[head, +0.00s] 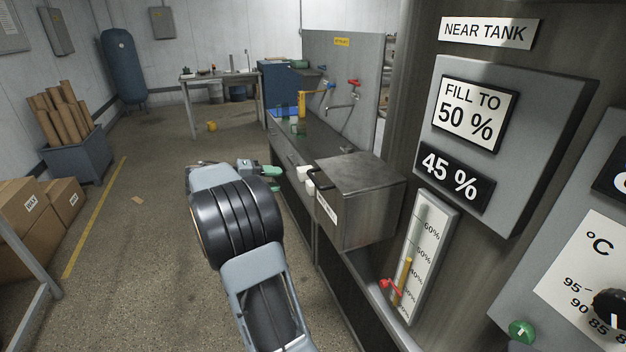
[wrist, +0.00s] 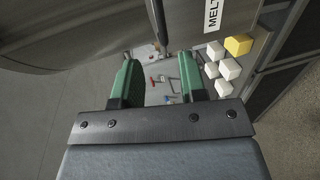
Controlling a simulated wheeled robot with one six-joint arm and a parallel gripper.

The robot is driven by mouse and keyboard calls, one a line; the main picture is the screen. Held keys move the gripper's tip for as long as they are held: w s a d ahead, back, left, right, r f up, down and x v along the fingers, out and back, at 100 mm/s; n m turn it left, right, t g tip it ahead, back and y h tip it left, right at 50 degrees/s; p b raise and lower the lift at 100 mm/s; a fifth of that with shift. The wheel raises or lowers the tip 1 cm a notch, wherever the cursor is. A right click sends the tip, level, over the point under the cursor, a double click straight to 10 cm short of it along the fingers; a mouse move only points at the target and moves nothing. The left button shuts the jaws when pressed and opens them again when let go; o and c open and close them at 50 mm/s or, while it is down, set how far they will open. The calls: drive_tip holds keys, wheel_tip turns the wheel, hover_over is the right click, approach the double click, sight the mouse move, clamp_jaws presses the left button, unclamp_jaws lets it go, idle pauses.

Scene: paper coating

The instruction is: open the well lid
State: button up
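The well is a grey metal box (head: 365,215) on the counter, with a label on its front. Its flat lid (head: 358,174) lies shut on top. A dark bar handle (head: 320,183) sits at the lid's front edge; a dark bar, likely this handle, shows in the wrist view (wrist: 158,24). My gripper (head: 275,178) is left of the well in the head view, with nothing held. In the wrist view its green fingers (wrist: 155,75) stand apart, with the bar just beyond the gap between them. Contact with the bar is not visible.
Pale blocks (head: 305,175) stand beside the well; the wrist view shows several white ones (wrist: 225,70) and a yellow one (wrist: 238,45). A gauge panel (head: 425,255) with a red valve stands at the right.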

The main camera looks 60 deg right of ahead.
sight(313, 177)
drive_tip(key=p+x, duration=0.2)
drive_tip(key=x, duration=0.9)
drive_tip(key=shift+s+d+f, duration=0.1)
drive_tip(key=shift+s+d, duration=0.1)
drive_tip(key=shift+d, duration=0.15)
clamp_jaws()
